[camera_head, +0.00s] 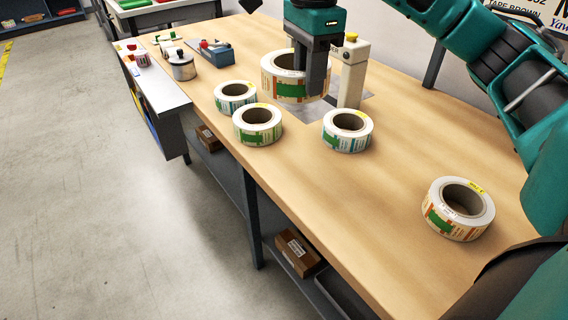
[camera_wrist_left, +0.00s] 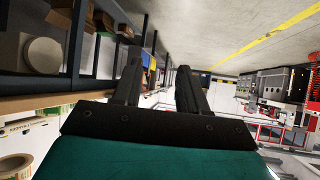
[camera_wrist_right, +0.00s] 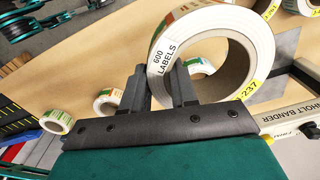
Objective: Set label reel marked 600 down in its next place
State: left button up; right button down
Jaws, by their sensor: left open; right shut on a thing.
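The large white label reel marked 600 (camera_head: 282,91) has green and orange print and is at the far part of the bench in the head view. The right wrist view shows its "600 LABELS" tag and a yellow 237 tag on the reel (camera_wrist_right: 255,45). My right gripper (camera_head: 319,88) is shut on the reel's wall, one finger inside the core, also seen in the right wrist view (camera_wrist_right: 160,80). I cannot tell whether the reel touches the grey plate (camera_head: 308,115) below. My left gripper (camera_wrist_left: 160,70) is open and empty, away from the bench top.
A white bander post (camera_head: 352,72) stands just right of the held reel. Smaller reels sit nearby: one left (camera_head: 226,104), one in front (camera_head: 257,134), one right (camera_head: 347,143). Another reel (camera_head: 450,226) lies near right. Bench wood between them is clear.

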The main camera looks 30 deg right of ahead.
aim_at(308, 100)
notch_tip(308, 100, down, 19)
jog(key=shift+d+r+b, duration=0.1)
jog(key=shift+b, duration=1.05)
jog(key=shift+f, duration=0.25)
jog(key=c, duration=0.9)
grip_release()
jog(key=shift+r, duration=0.1)
notch_tip(308, 100, up, 12)
jog(key=shift+r+p, duration=0.1)
jog(key=shift+p, duration=0.4)
jog(key=shift+s, duration=0.1)
